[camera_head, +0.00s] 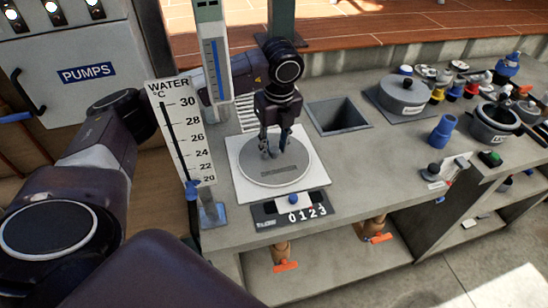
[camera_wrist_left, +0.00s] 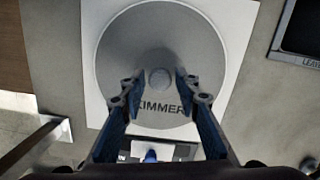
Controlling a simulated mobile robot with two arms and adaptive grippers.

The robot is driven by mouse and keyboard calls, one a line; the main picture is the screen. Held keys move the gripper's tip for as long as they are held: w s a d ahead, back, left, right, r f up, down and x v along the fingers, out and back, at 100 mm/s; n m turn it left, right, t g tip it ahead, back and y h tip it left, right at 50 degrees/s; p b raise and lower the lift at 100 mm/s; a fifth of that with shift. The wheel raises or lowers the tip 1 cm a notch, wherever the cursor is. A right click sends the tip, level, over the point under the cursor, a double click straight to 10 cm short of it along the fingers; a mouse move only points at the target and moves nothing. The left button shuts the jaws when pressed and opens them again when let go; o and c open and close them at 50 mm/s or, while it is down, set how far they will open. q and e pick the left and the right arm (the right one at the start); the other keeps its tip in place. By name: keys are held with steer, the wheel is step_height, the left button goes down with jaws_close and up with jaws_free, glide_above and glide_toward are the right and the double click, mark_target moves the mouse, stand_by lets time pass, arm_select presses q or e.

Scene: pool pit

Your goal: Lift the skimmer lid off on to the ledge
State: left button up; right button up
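The skimmer lid (camera_head: 290,171) is a round grey disc lying flat on a white square plate (camera_head: 307,187) set in the grey counter. In the left wrist view the lid (camera_wrist_left: 125,62) carries dark lettering, partly covered by my fingers, and a small round knob (camera_wrist_left: 160,78) at its middle. My left gripper (camera_head: 273,152) points down over the lid. In the wrist view its fingers (camera_wrist_left: 159,82) are apart, one on each side of the knob, with gaps between; I cannot tell their exact height. My right gripper is not in view.
A square dark opening (camera_head: 339,115) lies behind and right of the plate. A grey round lid (camera_head: 404,94) and a blue cup (camera_head: 442,131) stand farther right. A water thermometer board (camera_head: 182,135) stands left; a digit panel (camera_head: 291,206) lies in front. Bare counter (camera_head: 365,170) extends right.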

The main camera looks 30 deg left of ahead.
arm_select(q)
jaws_close()
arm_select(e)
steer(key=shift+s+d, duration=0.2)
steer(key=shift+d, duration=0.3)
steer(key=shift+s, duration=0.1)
arm_select(q)
steer(key=shift+r, duration=0.15)
steer(key=shift+r, duration=0.55)
step_height(320, 180, up, 8)
steer(key=b, duration=0.1)
step_height(320, 180, up, 11)
steer(key=p, duration=0.2)
glide_above(275, 149)
steer(key=shift+s+f, duration=0.1)
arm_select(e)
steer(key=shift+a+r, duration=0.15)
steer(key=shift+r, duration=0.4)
